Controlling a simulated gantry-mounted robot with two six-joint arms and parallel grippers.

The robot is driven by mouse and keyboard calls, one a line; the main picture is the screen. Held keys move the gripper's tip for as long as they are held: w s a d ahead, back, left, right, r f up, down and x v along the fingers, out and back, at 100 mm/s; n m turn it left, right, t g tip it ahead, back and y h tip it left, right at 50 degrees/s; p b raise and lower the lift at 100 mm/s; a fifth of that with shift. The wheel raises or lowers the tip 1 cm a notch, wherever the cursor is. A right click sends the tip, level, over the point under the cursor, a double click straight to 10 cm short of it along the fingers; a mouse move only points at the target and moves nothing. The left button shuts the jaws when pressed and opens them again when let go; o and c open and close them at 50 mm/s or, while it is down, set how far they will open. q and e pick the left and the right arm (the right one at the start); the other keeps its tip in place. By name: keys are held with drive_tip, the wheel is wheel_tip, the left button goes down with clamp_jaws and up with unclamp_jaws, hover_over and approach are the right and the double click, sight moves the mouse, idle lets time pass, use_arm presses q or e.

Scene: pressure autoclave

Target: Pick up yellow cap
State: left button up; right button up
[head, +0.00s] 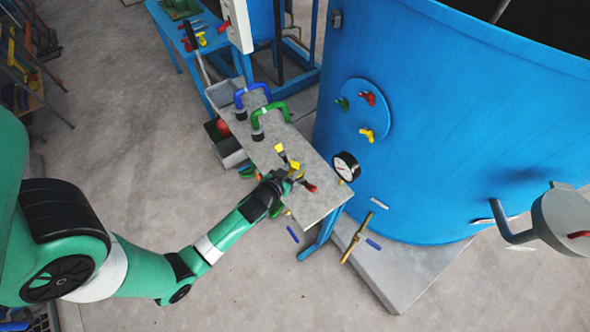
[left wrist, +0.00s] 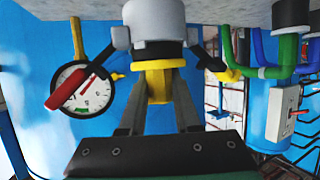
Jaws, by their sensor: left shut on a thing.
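My left gripper (head: 287,178) reaches over the front edge of the small grey-topped table. In the left wrist view, its fingers (left wrist: 158,108) are closed around a yellow piece (left wrist: 157,84), which looks like the yellow cap. The piece sits against a black and light grey fitting (left wrist: 155,25), and I see no gap between them. In the head view the gripper largely hides this spot. Other yellow pieces (head: 279,148) show just behind it on the table. My right gripper is not in view.
The table (head: 318,200) also carries a blue bent pipe (head: 252,90), a green bent pipe (head: 270,108) and a red handle (head: 310,187). A pressure gauge (head: 345,166) stands at its right edge. The large blue tank (head: 450,110) rises close on the right.

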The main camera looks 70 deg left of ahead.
use_arm(q)
drive_tip(key=shift+f, duration=0.15)
clamp_jaws()
drive_tip(key=shift+s, duration=0.1)
drive_tip(key=shift+r, duration=0.35)
wheel_tip(320, 180, up, 2)
drive_tip(key=shift+r+p, duration=0.25)
drive_tip(key=shift+p, duration=0.55)
drive_tip(key=s+d+r+p, duration=0.2)
drive_tip(key=d+r+p, duration=0.6)
drive_tip(key=d, duration=0.6)
wheel_tip(320, 180, up, 2)
